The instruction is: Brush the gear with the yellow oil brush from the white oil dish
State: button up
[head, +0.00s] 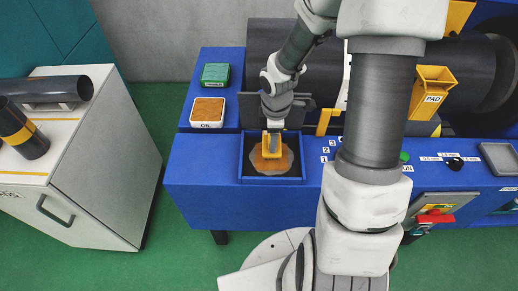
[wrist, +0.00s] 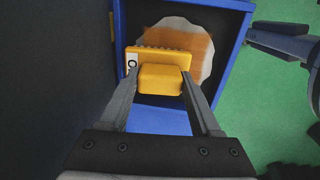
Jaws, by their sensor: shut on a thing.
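My gripper (head: 271,142) is shut on the yellow oil brush (head: 268,151). In the wrist view the brush (wrist: 160,70) sits between the two fingers, with part of a dark letter on a white label at its left. The brush is over a blue-walled square tray (head: 271,181). In the tray lies a pale, roughly round flat piece (head: 287,165), perhaps the gear, with an orange-brown patch (wrist: 195,47) on it. The brush hides part of it, and I cannot tell whether the brush touches it. The white oil dish (head: 207,124), labelled OIL, holds orange-brown contents at the left.
A green block (head: 215,75) lies behind the oil dish on the blue bench (head: 195,160). A yellow PAD holder (head: 432,90) and a large dark cylinder (head: 485,75) stand at the right. A white cabinet (head: 100,150) stands at the left.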

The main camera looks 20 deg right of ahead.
jog(key=shift+r, duration=0.1)
notch_tip(320, 180, up, 7)
jog(key=p, duration=0.7)
dwell(0.7)
